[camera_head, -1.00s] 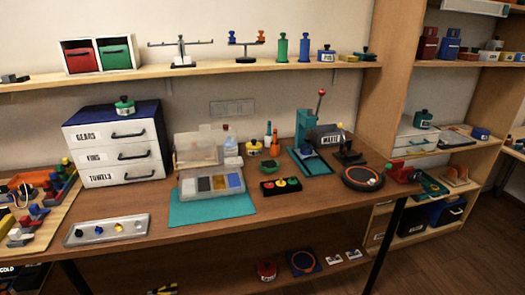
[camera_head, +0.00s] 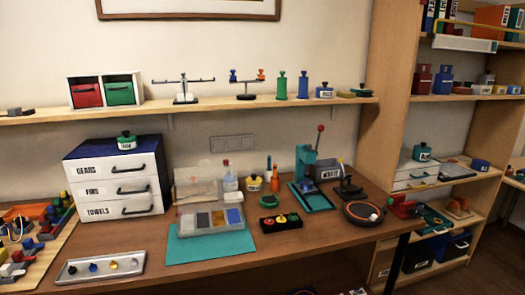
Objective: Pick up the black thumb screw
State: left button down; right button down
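A shallow metal tray (camera_head: 100,274) lies at the front left of the workbench. Several small knobbed pieces sit in a row on it. The leftmost piece (camera_head: 71,269) looks dark, and a second dark piece (camera_head: 93,267) beside it looks blue-black. A yellow piece (camera_head: 113,264) and a pale one (camera_head: 134,261) are to their right. The black thumb screw is probably one of the two dark pieces, but they are too small to tell which. Neither of my grippers is in view.
A drawer unit (camera_head: 119,182) stands behind the tray. A teal mat (camera_head: 211,247) with a compartment box (camera_head: 210,218) lies to its right. A wooden board (camera_head: 48,252) with coloured parts is at the far left. A button box (camera_head: 280,222) and press (camera_head: 308,180) stand farther right.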

aim_at(71, 271)
jog(key=u, duration=1.45)
